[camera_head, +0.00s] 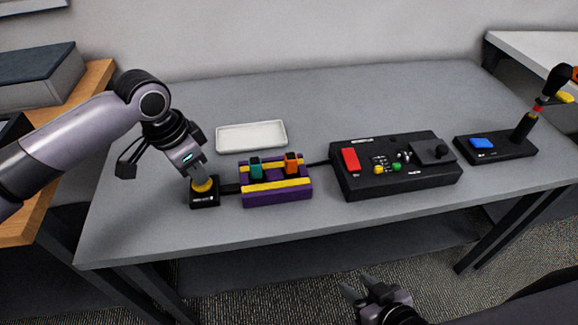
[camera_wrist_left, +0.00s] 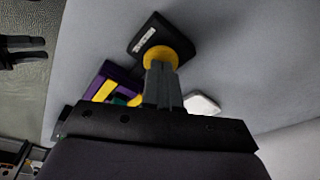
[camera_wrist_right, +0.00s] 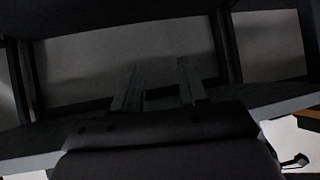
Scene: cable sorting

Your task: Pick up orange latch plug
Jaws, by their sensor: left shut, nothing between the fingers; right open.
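The orange latch plug (camera_head: 292,161) stands upright in the purple and yellow block (camera_head: 277,196) on the grey table, right of a teal plug (camera_head: 255,166). My left gripper (camera_head: 200,182) is shut and empty, its fingertips at the yellow round button (camera_head: 205,187) on a small black box left of the block. In the left wrist view the shut fingers (camera_wrist_left: 161,75) reach the yellow button (camera_wrist_left: 160,57); whether they press it I cannot tell. My right gripper (camera_head: 358,290) is open and empty, low in front of the table, far from the plug; its fingers also show in the right wrist view (camera_wrist_right: 160,85).
A white tray (camera_head: 251,136) lies behind the block. A black control box (camera_head: 395,180) with a red switch stands to the right. A black joystick base (camera_head: 497,150) with a blue button is at the far right.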

